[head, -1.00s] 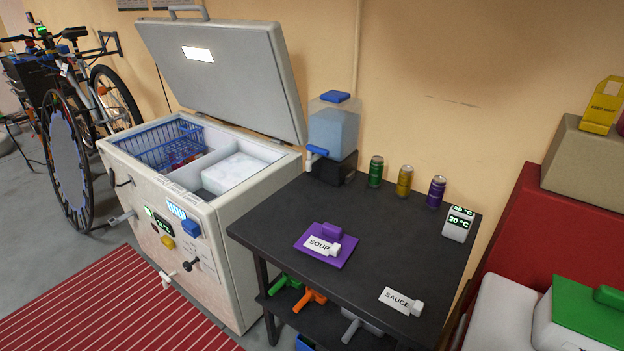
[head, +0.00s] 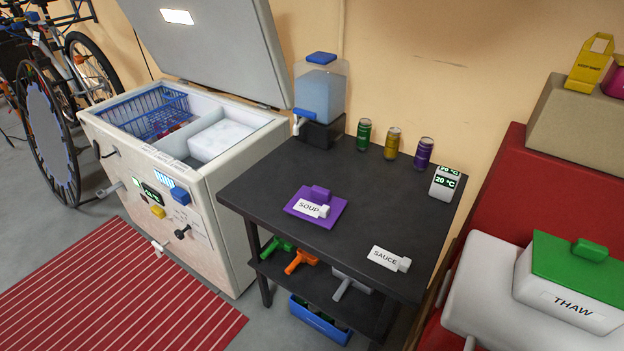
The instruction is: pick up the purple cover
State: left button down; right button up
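The purple cover (head: 328,212) lies flat on the dark table (head: 270,190), left of the table's middle. It is a square plate with a raised purple handle (head: 320,192) on its far side. A white tag (head: 312,208) reading SOUP lies on or against its near left part. Neither of my grippers shows in the head view.
On the table are a SAUCE tag (head: 388,258), green, gold and purple cans (head: 424,153), a thermometer block (head: 445,184) and a dispenser (head: 320,95). An open freezer (head: 230,215) stands left. A green-lidded THAW box (head: 570,300) is right.

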aim_at(318, 196)
jog(key=i+j, duration=0.95)
jog(key=j, duration=0.15)
jog(key=z, duration=0.05)
